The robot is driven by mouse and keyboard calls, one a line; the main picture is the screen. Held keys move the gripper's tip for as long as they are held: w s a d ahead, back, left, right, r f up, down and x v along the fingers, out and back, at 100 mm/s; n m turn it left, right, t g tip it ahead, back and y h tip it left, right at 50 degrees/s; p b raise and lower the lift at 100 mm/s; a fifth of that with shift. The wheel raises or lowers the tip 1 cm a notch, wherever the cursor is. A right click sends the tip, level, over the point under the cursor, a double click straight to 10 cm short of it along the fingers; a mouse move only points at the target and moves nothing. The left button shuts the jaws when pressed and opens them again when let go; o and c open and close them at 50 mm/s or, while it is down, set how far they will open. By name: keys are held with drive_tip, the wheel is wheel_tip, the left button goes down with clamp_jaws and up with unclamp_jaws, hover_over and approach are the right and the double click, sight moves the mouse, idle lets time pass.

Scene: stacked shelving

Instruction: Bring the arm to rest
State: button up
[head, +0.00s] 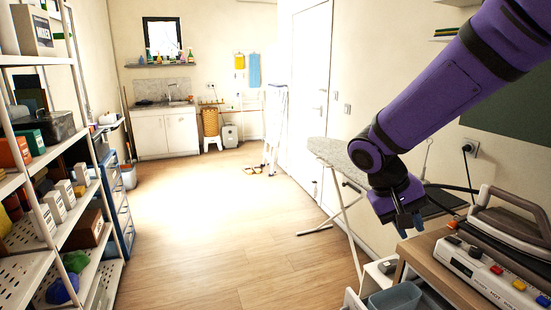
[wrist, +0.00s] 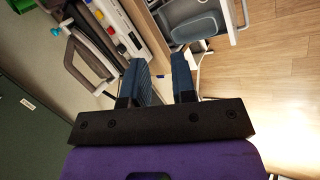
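My purple arm reaches in from the upper right of the head view. My gripper (head: 410,221) points down beside the wooden table at the right. In the wrist view my gripper (wrist: 160,75) shows two blue fingers standing apart, with bare table edge and floor visible between them. It is open and holds nothing. The fingers appear apart from the things below.
Grey bins (head: 397,298) sit below. An ironing board (head: 340,153) stands behind. Shelving (head: 22,245) lines the left. The middle floor (head: 225,215) is clear.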

drive_tip(key=s+d+r+t+y, duration=0.2)
drive_tip(key=s+r+t, duration=0.1)
drive_tip(key=s+r, duration=0.3)
drive_tip(key=s+d+r+t+y, duration=0.2)
drive_tip(key=s+r, duration=0.4)
drive_tip(key=s, duration=0.5)
drive_tip(key=shift+n+t+y, duration=0.3)
drive_tip(key=shift+t+y, duration=0.5)
drive_tip(key=shift+d, duration=0.1)
